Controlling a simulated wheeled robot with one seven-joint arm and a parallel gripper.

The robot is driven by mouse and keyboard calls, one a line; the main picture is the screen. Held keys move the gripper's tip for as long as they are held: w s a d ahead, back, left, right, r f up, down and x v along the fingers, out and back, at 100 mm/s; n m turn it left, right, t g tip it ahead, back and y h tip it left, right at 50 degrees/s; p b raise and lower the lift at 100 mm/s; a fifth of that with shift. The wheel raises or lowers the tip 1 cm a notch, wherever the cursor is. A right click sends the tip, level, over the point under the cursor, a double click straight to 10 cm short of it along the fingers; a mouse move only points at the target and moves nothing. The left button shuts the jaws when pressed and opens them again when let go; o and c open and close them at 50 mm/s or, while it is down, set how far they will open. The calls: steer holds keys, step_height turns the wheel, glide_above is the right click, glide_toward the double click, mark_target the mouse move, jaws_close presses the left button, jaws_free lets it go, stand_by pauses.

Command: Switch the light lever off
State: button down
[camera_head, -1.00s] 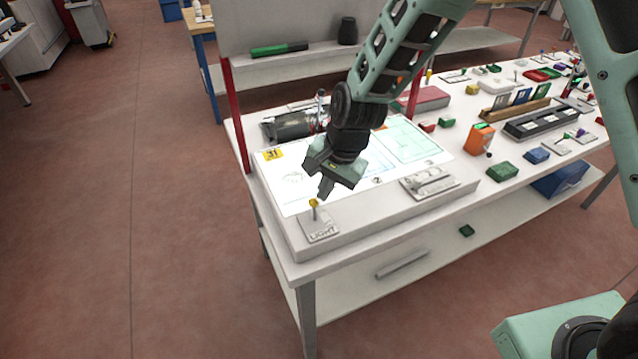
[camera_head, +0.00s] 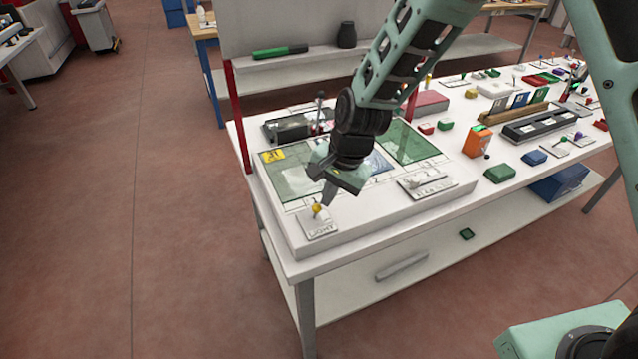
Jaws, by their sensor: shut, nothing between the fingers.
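The light lever (camera_head: 317,210) is a small stick with a yellow knob on a white plate marked LIGHT (camera_head: 320,229), at the near left corner of the raised white panel. The knob leans toward the panel's back right. My gripper (camera_head: 328,198) is shut and empty, its tip pointing down right by the knob; I cannot tell whether it touches.
A second plate with controls (camera_head: 428,183) sits at the panel's right. A dark device (camera_head: 287,128) stands behind the panel. An orange box (camera_head: 477,141), a green block (camera_head: 499,173) and other small items lie to the right. A red post (camera_head: 238,118) rises at the left.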

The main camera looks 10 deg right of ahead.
steer(key=shift+a, duration=0.15)
steer(key=shift+p+v, duration=0.75)
steer(key=shift+v, duration=0.05)
steer(key=shift+w+a, duration=0.15)
steer(key=shift+w+d+r, duration=0.15)
steer(key=shift+w+d, duration=0.05)
steer(key=s+d+r+b, duration=0.1)
steer(key=s+d+r, duration=0.1)
steer(key=d+r, duration=0.3)
steer(key=v, duration=0.4)
steer(key=shift+s+r, duration=0.2)
steer(key=shift+a, duration=0.1)
